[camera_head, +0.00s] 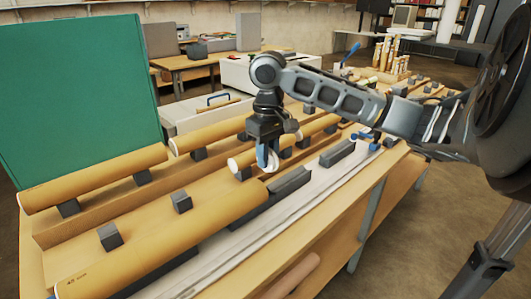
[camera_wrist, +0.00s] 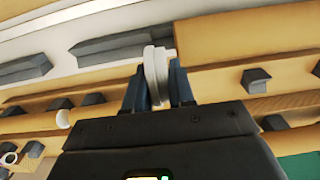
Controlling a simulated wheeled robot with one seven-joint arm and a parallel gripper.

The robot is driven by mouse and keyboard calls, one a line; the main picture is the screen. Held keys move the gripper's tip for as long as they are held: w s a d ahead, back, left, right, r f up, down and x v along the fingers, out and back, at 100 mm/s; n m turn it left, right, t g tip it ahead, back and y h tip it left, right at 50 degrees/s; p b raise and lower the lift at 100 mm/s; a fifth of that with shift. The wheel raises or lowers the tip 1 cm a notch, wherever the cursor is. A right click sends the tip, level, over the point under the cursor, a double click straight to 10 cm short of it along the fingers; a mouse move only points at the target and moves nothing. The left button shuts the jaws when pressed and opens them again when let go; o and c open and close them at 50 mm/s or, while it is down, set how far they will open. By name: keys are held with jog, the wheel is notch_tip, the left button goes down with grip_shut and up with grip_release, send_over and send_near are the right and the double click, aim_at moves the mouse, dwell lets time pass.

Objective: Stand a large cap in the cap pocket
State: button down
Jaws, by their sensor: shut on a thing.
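My gripper (camera_head: 266,160) hangs from the arm over the middle of the bench, fingers pointing down. It is shut on a white round cap (camera_wrist: 155,75), which stands edge-on between the two blue-grey fingers in the wrist view. In the head view the cap (camera_head: 272,160) is mostly hidden by the fingers. The cap is beside the end of the large tan roll (camera_wrist: 250,30); I cannot tell whether they touch. This roll (camera_head: 165,240) lies along the front of the bench in the head view. I cannot pick out the cap pocket with certainty.
Dark support blocks (camera_head: 182,202) and more tan rolls (camera_head: 95,180) lie behind the large roll. Dark grey blocks (camera_head: 288,186) stand along the pale front strip. A green panel (camera_head: 80,95) rises at the left. Several upright rolls (camera_head: 386,52) stand at the far end.

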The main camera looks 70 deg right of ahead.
notch_tip(320, 180, down, 6)
jog(key=b, duration=0.4)
jog(key=shift+b, duration=0.4)
jog(key=shift+f+b, duration=0.35)
jog(key=shift+f, duration=0.5)
jog(key=shift+s+f, duration=0.1)
jog(key=c, duration=0.9)
grip_release()
jog(key=shift+o, duration=0.2)
jog(key=shift+a, duration=0.1)
jog(key=shift+a, duration=0.1)
